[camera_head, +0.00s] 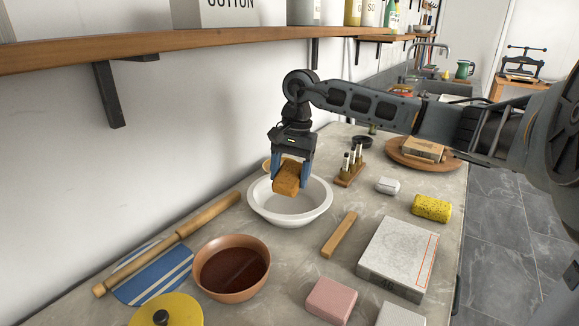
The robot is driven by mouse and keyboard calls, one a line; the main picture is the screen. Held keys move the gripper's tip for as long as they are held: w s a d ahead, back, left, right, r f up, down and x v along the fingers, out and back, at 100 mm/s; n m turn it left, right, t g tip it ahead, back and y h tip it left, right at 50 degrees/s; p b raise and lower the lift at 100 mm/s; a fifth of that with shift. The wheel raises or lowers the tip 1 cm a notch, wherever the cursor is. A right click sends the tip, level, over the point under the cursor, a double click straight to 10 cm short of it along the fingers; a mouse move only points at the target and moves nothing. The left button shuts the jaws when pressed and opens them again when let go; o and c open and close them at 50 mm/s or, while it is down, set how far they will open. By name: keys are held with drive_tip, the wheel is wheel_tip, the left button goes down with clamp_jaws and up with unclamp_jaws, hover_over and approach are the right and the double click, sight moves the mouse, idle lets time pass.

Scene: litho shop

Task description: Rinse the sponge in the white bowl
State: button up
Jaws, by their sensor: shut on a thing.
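The white bowl (290,217) stands on the grey counter near the wall. My gripper (290,172) points down over the bowl and is shut on an orange-brown sponge (287,178). The sponge is tilted between the two blue fingers, at the height of the bowl's rim or a little above it in the picture. I cannot tell whether it touches the rim or anything inside. The bowl's far rim is partly hidden by the sponge and gripper.
A brown bowl of dark liquid (232,292), a rolling pin (167,245) and a wooden bar (339,235) lie near the white bowl. A stone slab (398,258) and a pink block (332,301) are at the front right. A wooden shelf (150,46) runs along the wall above.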

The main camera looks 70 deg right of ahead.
sight(288, 173)
drive_tip(key=shift+f+b, duration=2.3)
drive_tip(key=shift+f, duration=0.2)
drive_tip(key=shift+r, duration=0.15)
drive_tip(key=shift+r+p, duration=1.3)
drive_tip(key=shift+r, duration=2.7)
